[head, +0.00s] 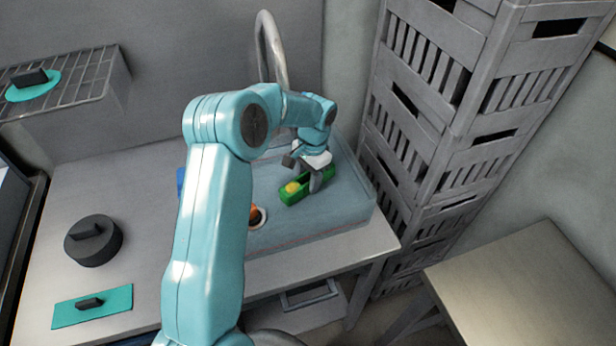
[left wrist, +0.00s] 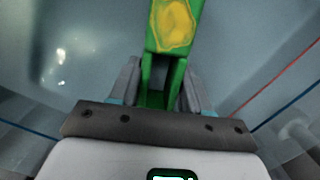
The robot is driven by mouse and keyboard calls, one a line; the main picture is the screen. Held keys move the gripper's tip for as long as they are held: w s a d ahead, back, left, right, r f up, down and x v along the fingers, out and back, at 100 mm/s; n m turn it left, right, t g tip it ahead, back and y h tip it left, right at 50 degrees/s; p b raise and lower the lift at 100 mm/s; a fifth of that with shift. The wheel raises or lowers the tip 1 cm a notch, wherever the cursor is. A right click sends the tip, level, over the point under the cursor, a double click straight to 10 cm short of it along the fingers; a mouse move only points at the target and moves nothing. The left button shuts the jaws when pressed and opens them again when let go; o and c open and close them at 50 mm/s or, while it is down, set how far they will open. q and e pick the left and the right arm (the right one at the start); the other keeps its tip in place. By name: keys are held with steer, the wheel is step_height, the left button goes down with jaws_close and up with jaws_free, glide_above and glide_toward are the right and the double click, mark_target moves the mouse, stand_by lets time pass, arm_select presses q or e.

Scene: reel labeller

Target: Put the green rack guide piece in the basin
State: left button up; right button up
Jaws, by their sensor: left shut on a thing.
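The green rack guide piece (head: 294,196) has a yellow patch and is held in my left gripper (head: 316,180). In the left wrist view the jaws (left wrist: 162,88) are shut on the near end of the green piece (left wrist: 160,72), and its yellow-marked end points away. The basin (head: 345,212) is pale blue-grey and sits on the counter. The piece shows within the basin's outline; I cannot tell whether it touches the bottom. My left arm hides the basin's left part. My right gripper is not in view.
An orange and white thing (head: 256,214) shows by the basin's left side, partly behind my arm. A curved faucet (head: 270,50) rises behind. Stacked grey crates (head: 430,130) stand close on the right. A dark round thing (head: 93,241) and a teal plate (head: 70,310) lie left.

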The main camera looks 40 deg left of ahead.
arm_select(q)
steer(key=shift+f, duration=0.15)
steer(key=o, duration=1.2)
step_height(320, 180, up, 12)
steer(key=w+b, duration=0.1)
steer(key=shift+w+d+r, duration=0.15)
steer(key=shift+r, duration=0.05)
